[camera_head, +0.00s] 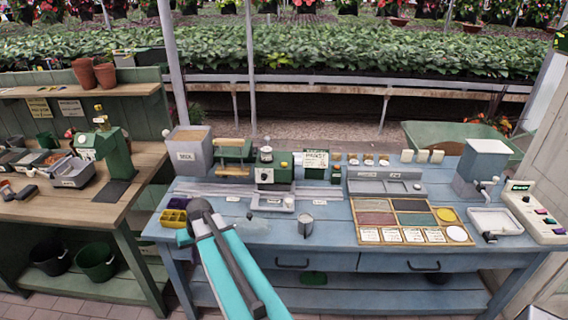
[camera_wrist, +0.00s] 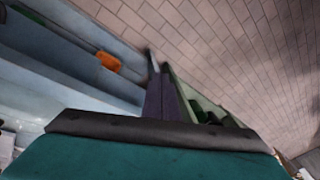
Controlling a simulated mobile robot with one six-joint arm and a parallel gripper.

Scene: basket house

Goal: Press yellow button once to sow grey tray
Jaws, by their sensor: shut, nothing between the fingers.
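A green seeding machine (camera_head: 273,174) stands at the back of the blue table, left of centre. A small round yellow-orange button (camera_head: 283,164) shows on its front, beside a white label. A grey tray (camera_head: 272,203) lies low at the machine's front; its contents are too small to tell. My teal and dark arm rises from the bottom of the head view over the table's front left. My gripper (camera_wrist: 160,130) shows as a dark bar before a teal body in the wrist view. It is shut and empty, apart from the button. Its tips are not clear in the head view.
A yellow divided box (camera_head: 174,218) sits by my arm at the table's left. A metal cup (camera_head: 305,226) stands near the front edge. Coloured compartments (camera_head: 402,206) and a control box (camera_head: 536,212) are to the right. A wooden bench (camera_head: 105,205) stands left.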

